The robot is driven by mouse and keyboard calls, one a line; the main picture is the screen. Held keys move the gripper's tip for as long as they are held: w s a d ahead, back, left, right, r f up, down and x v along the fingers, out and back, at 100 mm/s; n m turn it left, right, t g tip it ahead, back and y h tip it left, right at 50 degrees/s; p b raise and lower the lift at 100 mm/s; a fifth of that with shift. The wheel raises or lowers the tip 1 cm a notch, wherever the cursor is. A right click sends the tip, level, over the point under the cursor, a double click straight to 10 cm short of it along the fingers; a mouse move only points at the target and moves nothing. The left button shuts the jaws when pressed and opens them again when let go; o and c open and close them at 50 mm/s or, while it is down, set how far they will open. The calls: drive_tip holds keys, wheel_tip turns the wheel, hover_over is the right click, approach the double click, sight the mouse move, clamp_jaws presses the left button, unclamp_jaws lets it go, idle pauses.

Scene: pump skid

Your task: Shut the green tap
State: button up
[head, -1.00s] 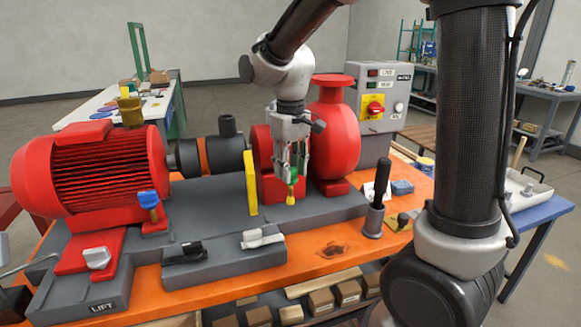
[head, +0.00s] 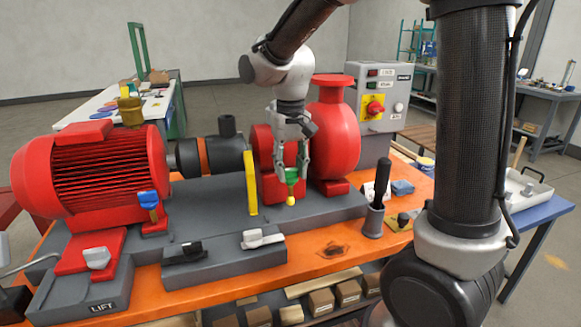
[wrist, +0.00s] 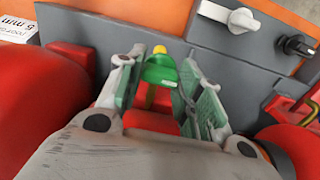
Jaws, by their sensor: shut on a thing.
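The green tap (head: 291,176) sits low on the front of the red pump, with a yellow tip (head: 291,201) below its green handle. My gripper (head: 291,178) comes down from above with its fingers on either side of the handle. In the wrist view, the green tap (wrist: 160,70) lies between the two green-padded fingers of my gripper (wrist: 168,85), with the yellow end beyond them. My gripper is shut on the tap's handle. The tap's stem is partly hidden by the fingers.
A red pump casing (head: 335,140) stands close on the right. A yellow upright plate (head: 251,182) is on the left. A black-handled tool stands in a grey cup (head: 373,221).

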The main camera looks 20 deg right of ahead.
sight(290, 169)
drive_tip(key=o, duration=1)
drive_tip(key=shift+r, duration=0.1)
wheel_tip(290, 169, up, 12)
drive_tip(key=shift+f, duration=0.1)
